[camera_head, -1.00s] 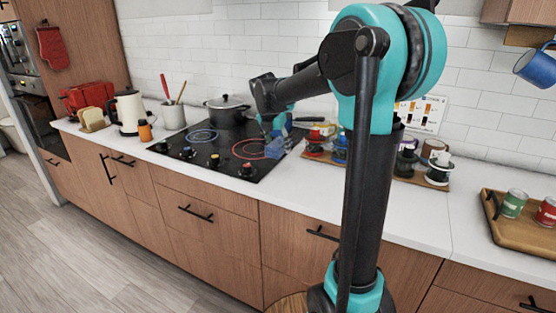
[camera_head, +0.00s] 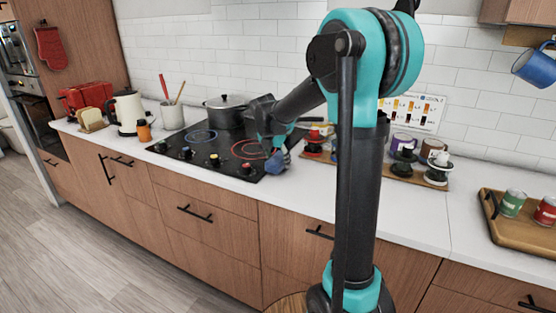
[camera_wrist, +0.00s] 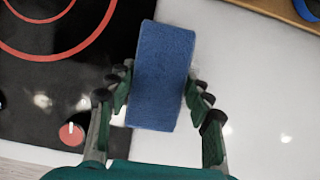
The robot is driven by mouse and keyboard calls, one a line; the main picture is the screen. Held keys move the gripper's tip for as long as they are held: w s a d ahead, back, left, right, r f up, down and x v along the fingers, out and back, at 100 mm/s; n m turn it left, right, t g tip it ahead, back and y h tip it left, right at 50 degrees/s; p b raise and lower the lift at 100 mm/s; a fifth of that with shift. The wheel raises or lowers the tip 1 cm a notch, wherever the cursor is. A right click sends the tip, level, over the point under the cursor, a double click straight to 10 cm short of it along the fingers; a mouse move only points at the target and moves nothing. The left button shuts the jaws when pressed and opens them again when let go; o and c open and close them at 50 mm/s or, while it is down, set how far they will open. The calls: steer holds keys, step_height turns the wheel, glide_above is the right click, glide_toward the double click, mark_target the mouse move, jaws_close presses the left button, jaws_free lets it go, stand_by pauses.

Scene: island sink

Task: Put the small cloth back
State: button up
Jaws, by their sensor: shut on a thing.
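The small blue cloth (camera_wrist: 161,76) is a folded rectangle between the fingers of my gripper (camera_wrist: 160,95) in the wrist view. The fingers press on its two long sides. The cloth (camera_head: 277,161) also shows in the head view, hanging at the front right corner of the cooktop, below my gripper (camera_head: 276,150). In the wrist view it overlaps the line between the black cooktop and the white counter. I cannot tell whether it touches the surface.
The black cooktop (camera_head: 205,170) has several knobs along its front. A dark pot (camera_head: 226,110) stands at its back. A wooden board with spice or cup stands (camera_head: 438,168) lies to the right. A wooden tray (camera_head: 520,232) with cans is farther right. Counter between them is clear.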

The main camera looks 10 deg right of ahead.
steer(key=o, duration=1.1)
steer(key=shift+f, duration=0.1)
steer(key=shift+r, duration=0.55)
steer(key=v, duration=1.1)
steer(key=shift+s+a+r, duration=0.1)
steer(key=shift+s+r, duration=0.05)
steer(key=shift+r, duration=0.1)
